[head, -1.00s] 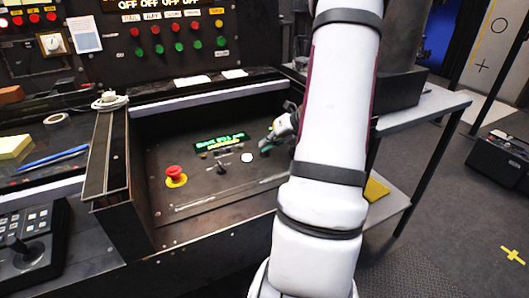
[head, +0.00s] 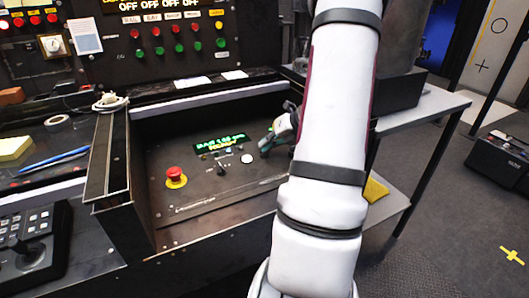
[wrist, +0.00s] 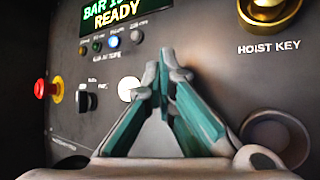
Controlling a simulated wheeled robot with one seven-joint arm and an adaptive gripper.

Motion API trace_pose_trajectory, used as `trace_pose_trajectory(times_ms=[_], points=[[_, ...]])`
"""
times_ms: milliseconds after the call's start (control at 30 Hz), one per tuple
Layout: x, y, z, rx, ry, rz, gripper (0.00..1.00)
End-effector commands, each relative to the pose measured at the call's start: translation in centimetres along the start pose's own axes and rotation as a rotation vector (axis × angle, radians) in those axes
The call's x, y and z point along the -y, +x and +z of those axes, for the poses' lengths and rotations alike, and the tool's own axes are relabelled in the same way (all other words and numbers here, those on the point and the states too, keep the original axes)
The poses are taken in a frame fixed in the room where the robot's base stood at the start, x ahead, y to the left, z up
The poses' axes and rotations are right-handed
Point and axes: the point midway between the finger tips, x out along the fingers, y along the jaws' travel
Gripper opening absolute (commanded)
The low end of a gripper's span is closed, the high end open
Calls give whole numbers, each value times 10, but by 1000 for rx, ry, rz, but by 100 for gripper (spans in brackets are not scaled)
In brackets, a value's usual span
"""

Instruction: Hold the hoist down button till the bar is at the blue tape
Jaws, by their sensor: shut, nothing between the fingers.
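My gripper (wrist: 163,72) has its teal fingers together with nothing between them, in front of the sloping control panel. In the head view my gripper (head: 266,146) is at the panel's right side, partly hidden by my arm. A round white button (wrist: 130,88) is just left of the fingertips; it also shows in the head view (head: 246,158). I cannot tell whether the fingertips touch the panel, and they hide part of it. A green and yellow display (wrist: 112,14) reads "BAR" with an unclear number, and "READY" below. I see neither the bar nor the blue tape.
A red mushroom button (head: 175,174) and a black selector knob (wrist: 86,101) are left of the white button. A brass switch labelled "HOIST KEY" (wrist: 268,12) is at upper right of the fingers. A raised side wall (head: 108,165) bounds the panel's left.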

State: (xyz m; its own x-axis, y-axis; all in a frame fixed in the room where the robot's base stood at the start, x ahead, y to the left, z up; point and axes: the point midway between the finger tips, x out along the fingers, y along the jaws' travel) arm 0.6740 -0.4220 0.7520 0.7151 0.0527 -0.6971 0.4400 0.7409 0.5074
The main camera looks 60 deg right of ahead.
Motion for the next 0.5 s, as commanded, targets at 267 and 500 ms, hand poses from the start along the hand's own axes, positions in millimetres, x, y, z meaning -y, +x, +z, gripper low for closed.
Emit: trace_pose_trajectory(times_ms=[267, 500], points=[[-6, -9, 6, 1, 0, -1, 0], [-6, -8, 6, 1, 0, 0, 0]])
